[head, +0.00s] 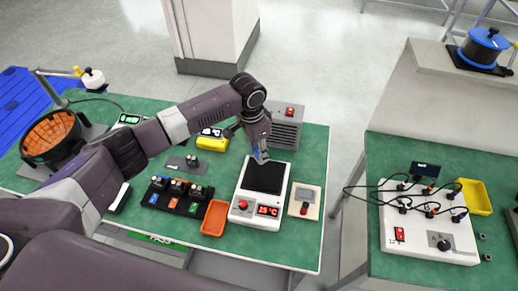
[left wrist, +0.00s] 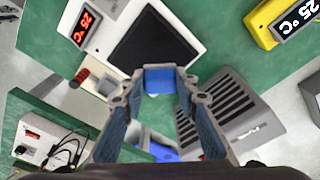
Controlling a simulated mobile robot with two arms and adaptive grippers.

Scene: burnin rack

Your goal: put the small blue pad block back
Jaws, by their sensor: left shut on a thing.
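My left gripper (head: 260,155) is above the far part of the white hot plate (head: 245,203), near the edge of its black top. In the left wrist view, my left gripper (left wrist: 160,84) is shut on the small blue pad block (left wrist: 160,79), held between its fingertips. The block's sides are mostly hidden by the fingers. The black plate top (left wrist: 153,45) lies beyond the block in that view; I cannot tell the exact gap. My right gripper is not in view.
A black rack (head: 178,197) with small parts and coloured labels stands left of the hot plate. An empty orange tray (head: 215,218) lies between them. A beige switch box (head: 304,201) is to the right, a grey vented box (head: 284,128) behind. The right-hand table holds a wired white box (head: 425,232).

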